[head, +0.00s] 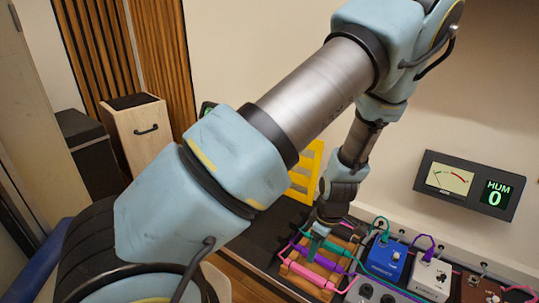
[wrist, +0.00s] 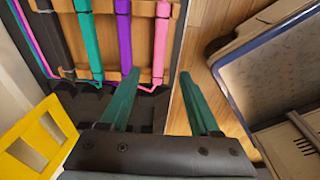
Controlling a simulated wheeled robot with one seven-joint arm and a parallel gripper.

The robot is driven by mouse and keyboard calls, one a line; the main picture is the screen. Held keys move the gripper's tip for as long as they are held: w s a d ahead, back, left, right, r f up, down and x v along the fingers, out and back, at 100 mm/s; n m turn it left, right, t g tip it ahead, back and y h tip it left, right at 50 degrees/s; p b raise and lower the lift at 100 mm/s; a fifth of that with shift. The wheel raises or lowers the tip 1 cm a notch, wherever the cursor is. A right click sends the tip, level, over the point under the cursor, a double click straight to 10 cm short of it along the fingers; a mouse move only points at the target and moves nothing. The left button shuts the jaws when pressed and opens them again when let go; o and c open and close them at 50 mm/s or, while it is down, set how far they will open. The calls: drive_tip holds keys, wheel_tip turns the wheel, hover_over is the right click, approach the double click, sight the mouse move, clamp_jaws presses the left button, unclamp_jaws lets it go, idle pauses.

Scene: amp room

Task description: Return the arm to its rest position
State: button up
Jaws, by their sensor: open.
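My arm crosses the head view from lower left to upper right and then bends down to the bench. My gripper (head: 316,240) is low over a wooden rack (head: 294,277) strung with coloured cables. In the wrist view my gripper (wrist: 160,76) shows two green fingers standing apart, with nothing held between them. The rack (wrist: 105,72) lies ahead and to the left of the fingers there, with green, purple and pink cables across it. Whether the fingertips touch anything is unclear in the head view.
A blue pedal (head: 384,259) and a white pedal (head: 429,277) stand right of the rack. A wall meter (head: 466,187) reads HUM 0. A yellow slotted piece (head: 306,170) stands behind my forearm. A wooden cabinet (head: 143,138) stands at the left.

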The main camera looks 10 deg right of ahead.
drive_tip(key=w+a+r+m+h, duration=0.1)
drive_tip(key=w+a+r+m, duration=0.15)
drive_tip(key=a+r, duration=0.45)
drive_tip(key=w+a+r+m+h, duration=0.1)
drive_tip(key=w+a+r+m, duration=0.15)
drive_tip(key=a+r, duration=0.45)
drive_tip(key=s+a+r+m, duration=0.3)
drive_tip(key=a+r+m, duration=0.3)
drive_tip(key=a+r, duration=0.6)
wheel_tip(320, 180, up, 36)
drive_tip(key=p, duration=3.6)
drive_tip(key=shift+w+a+f+t+y+p, duration=0.15)
drive_tip(key=shift+a+f+t+y+p, duration=0.15)
drive_tip(key=shift+y+p, duration=0.1)
